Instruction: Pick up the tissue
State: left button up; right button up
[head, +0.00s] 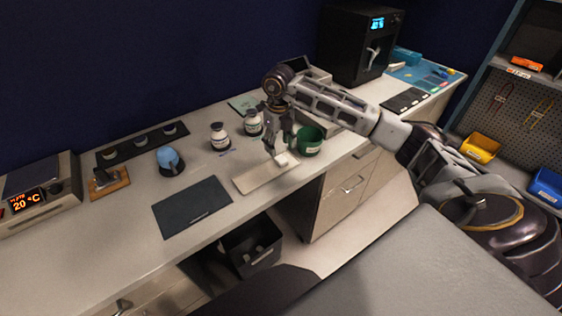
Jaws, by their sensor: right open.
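A small white item that looks like the tissue (283,160) lies at the right end of a flat cream tray (252,181), near the counter's front edge. My right gripper (280,150) points down just above the tissue, with its fingers apart. I cannot tell whether a fingertip touches the tissue. My left gripper is not in view.
A green cup (309,140) stands close to the right of my right gripper. A dark mat (192,207) and a blue rounded object (169,160) lie further left. A dark bin (252,248) is below the counter.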

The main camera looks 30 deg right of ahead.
aim_at(280, 158)
jog(key=shift+f, duration=0.1)
jog(key=shift+s+f+p, duration=0.2)
jog(key=shift+f+p, duration=0.1)
jog(key=shift+f, duration=2.1)
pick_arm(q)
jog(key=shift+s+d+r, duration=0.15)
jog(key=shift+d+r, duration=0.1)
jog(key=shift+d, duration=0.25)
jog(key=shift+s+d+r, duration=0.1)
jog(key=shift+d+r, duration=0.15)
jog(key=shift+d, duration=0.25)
pick_arm(e)
jog(key=shift+f, duration=0.1)
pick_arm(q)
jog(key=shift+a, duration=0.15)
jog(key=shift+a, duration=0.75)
pick_arm(e)
jog(key=c, duration=0.8)
